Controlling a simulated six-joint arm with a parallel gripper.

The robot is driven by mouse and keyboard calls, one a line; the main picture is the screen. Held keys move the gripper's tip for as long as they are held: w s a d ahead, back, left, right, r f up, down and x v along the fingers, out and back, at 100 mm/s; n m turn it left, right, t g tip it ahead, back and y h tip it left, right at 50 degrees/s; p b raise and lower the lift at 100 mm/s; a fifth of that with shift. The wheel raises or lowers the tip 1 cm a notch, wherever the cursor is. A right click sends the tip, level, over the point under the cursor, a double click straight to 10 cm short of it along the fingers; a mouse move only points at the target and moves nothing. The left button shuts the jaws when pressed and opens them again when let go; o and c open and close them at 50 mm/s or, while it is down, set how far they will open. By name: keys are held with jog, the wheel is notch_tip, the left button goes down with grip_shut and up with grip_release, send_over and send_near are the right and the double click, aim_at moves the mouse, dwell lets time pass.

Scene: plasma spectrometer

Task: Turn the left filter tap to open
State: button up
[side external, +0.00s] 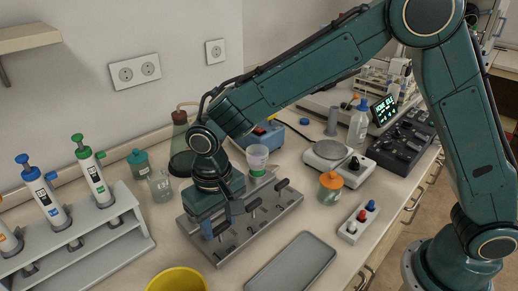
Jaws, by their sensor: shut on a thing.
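The filter manifold (262,224) is a grey metal block on the bench, with a row of black-handled taps along its top. The left filter tap (222,229) is at the near-left end, partly hidden by my gripper. My gripper (218,222) points down over that end and is shut on the left tap's handle. The fingers cover much of the handle, so its exact angle is hard to tell. The middle tap (253,206) and the right tap (282,185) stand clear of my gripper. A clear cup (257,157) sits at the manifold's back edge.
A pipette rack (95,250) stands left, a yellow bowl (177,281) and grey tray (295,264) in front. Glass beaker (160,187) and teal-lidded jar (139,163) are behind left. Orange-lidded jar (330,190), balance (327,155) and button box (357,224) are right.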

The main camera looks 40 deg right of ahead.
jog(key=shift+n, duration=0.4)
jog(key=n, duration=1.7)
jog(key=shift+r, duration=0.1)
dwell(0.5)
jog(key=o, duration=1)
